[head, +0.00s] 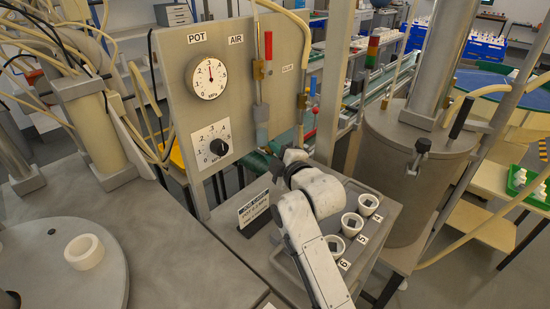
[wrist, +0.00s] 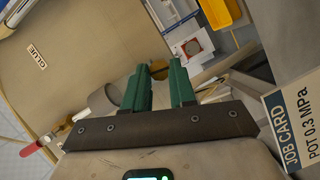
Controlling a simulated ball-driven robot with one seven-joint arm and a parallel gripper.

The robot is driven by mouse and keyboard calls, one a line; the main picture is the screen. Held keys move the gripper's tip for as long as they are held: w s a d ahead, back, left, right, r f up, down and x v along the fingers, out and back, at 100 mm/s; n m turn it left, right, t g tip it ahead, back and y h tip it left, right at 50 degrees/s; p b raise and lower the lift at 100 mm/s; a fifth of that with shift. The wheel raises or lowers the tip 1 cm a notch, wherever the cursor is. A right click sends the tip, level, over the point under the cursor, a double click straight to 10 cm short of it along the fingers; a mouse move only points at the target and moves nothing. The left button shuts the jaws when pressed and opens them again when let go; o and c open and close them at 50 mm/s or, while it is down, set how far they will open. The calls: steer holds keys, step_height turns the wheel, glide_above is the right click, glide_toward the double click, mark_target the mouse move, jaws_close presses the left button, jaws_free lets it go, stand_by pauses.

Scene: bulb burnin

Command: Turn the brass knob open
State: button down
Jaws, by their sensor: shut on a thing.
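My gripper (head: 280,165) is at the lower right edge of the grey panel (head: 180,70), below the air and glue lines. In the wrist view its green fingers (wrist: 163,72) stand a little apart. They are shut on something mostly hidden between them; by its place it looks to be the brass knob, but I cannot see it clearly. A brass fitting (head: 258,69) with a red handle (head: 268,45) shows higher on the air line. A grey cylinder (wrist: 104,99) is beside the left finger in the wrist view.
The panel carries a gauge (head: 207,77) and a black dial (head: 219,146). A job card (head: 254,208), reading POT 0.3 MPa in the wrist view (wrist: 292,130), stands near my arm. Several white cups, one (head: 368,203) farthest back, sit on the right. A steel pot (head: 410,170) stands beyond.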

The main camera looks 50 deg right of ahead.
steer(key=shift+a+f+n+t+b, duration=0.15)
steer(key=shift+n+t+b, duration=0.2)
steer(key=shift+n, duration=0.45)
steer(key=c, duration=0.9)
jaws_free()
steer(key=b+v, duration=0.1)
steer(key=v, duration=0.9)
steer(key=shift+s+a, duration=0.25)
steer(key=shift+s, duration=0.05)
